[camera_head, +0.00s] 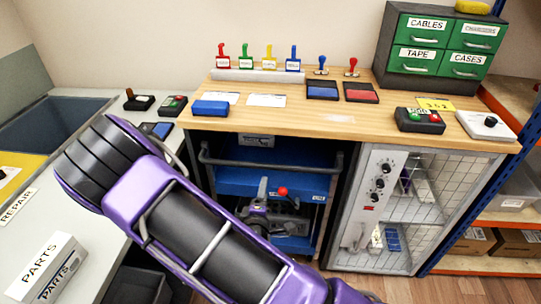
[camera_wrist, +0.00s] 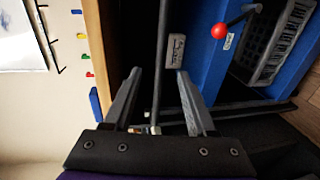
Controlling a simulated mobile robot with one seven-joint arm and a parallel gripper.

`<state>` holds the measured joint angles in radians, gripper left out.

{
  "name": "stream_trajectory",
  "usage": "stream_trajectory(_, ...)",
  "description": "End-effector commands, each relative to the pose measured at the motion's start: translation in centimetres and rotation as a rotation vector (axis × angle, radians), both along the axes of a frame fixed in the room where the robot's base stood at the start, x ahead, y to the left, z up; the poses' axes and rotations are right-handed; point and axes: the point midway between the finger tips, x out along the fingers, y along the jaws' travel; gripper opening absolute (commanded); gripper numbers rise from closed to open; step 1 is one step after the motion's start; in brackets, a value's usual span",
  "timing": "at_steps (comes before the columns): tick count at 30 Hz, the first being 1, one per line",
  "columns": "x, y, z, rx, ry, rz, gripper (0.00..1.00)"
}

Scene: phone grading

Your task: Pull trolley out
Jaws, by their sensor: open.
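The trolley (camera_head: 235,180) is a blue cart with a dark frame, standing in the bay under the wooden bench. Its dark handle bar (camera_head: 270,167) runs across its front near the top. In the wrist view the picture is turned sideways, and the trolley's blue body (camera_wrist: 203,50) lies to the right. My gripper (camera_wrist: 159,74) is open there, with the handle bar (camera_wrist: 161,40) running between its two fingers. I cannot tell whether either finger touches the bar. In the head view my purple arm covers the lower left of the trolley, and my gripper's fingers cannot be made out.
A machine with a red knob (camera_head: 283,191) sits on the trolley's lower shelf. A wire-mesh cabinet (camera_head: 378,220) stands close on the trolley's right. The grey counter (camera_head: 95,225) is on the left, with a parts box (camera_head: 47,268). Stamps and pads stand on the wooden bench top (camera_head: 300,115).

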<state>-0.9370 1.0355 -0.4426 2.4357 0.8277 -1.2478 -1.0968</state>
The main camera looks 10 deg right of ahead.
Motion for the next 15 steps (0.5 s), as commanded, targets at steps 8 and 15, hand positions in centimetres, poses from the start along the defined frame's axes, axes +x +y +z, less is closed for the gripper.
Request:
stream_trajectory(8,2.6,-1.4,-1.0,-0.008,0.003,-0.013,0.57)
stream_trajectory(15,7.6,-3.0,-2.0,-0.006,0.001,-0.012,0.57)
